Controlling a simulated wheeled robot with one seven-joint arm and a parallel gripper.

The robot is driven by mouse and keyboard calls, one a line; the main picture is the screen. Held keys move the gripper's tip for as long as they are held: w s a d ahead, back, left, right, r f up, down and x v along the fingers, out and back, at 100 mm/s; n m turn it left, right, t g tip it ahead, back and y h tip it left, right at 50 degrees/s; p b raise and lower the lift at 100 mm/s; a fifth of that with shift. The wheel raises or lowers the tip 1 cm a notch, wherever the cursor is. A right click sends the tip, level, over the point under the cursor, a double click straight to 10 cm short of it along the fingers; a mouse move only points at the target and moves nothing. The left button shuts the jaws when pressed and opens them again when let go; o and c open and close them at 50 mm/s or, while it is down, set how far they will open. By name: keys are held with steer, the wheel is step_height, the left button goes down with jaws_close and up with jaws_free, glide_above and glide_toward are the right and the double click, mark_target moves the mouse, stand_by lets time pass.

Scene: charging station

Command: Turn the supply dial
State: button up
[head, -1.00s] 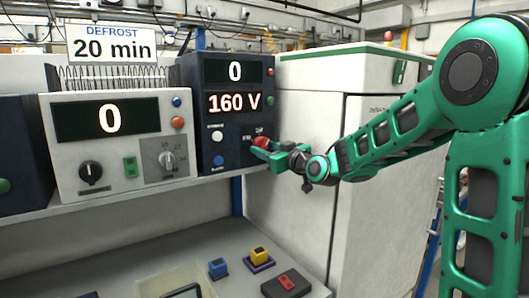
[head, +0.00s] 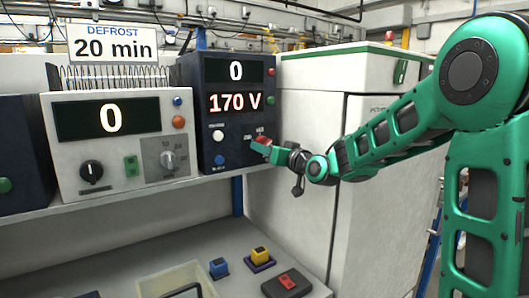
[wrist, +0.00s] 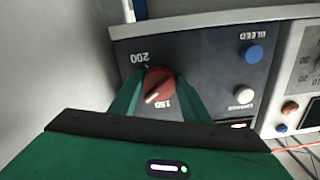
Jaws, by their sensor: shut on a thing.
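The supply dial is a red knob (wrist: 158,84) on the dark supply unit (head: 218,110), with marks 150 and 200 beside it in the wrist view. In the head view the knob (head: 262,141) is partly hidden by my gripper (head: 262,147). The wrist view shows my gripper's green fingers (wrist: 157,97) on either side of the knob, shut on it. The knob's pale pointer line lies tilted, toward the 150 side. The supply display (head: 235,104) reads 170 V, with a 0 above it.
A white button and a blue button sit left of the dial on the same panel. A grey unit (head: 120,185) with its own knobs and a display of 0 stands to the left. A white cabinet (head: 365,200) stands right. The shelf below holds small blue, yellow and red-topped items.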

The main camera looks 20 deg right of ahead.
steer(key=shift+d+m, duration=0.1)
steer(key=shift+m, duration=0.5)
steer(key=o, duration=1)
steer(key=shift+o, duration=0.2)
steer(key=v, duration=1)
steer(key=shift+s, duration=0.35)
steer(key=shift+d, duration=0.1)
